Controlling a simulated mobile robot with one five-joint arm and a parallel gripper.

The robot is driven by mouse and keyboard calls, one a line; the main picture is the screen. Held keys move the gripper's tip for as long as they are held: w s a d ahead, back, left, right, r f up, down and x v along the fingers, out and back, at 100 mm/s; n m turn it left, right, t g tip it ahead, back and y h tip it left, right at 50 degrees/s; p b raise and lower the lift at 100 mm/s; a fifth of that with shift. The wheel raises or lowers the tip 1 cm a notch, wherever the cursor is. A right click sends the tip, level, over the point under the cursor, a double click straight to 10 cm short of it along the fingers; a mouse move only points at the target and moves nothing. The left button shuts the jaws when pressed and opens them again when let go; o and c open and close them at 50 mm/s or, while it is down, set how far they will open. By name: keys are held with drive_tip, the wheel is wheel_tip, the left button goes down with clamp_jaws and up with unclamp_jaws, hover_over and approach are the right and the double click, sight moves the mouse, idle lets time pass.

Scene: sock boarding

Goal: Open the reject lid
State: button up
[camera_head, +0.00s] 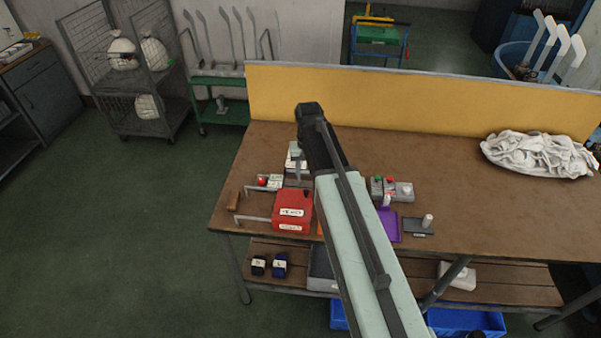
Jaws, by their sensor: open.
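A red box (291,209) with white labels stands near the front left of the workbench. It looks like the reject box. Its red top looks closed, but the view is too small to show a lid seam or handle clearly. The jaws are open and apart from the box. The arm hides the bench to the right of the box.
Grey bars (253,219) stick out left of the box. A small unit with a red button (262,182) stands behind it. A control box (390,188), purple tray (389,226) and black plate (418,227) lie right of my arm. White cloth (540,155) lies far right; a yellow panel (400,98) backs the bench.

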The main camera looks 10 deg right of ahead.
sight(306, 191)
wheel_tip(306, 191, down, 8)
drive_tip(key=b, duration=0.8)
drive_tip(key=shift+r, duration=0.1)
clamp_jaws()
idle(1.0)
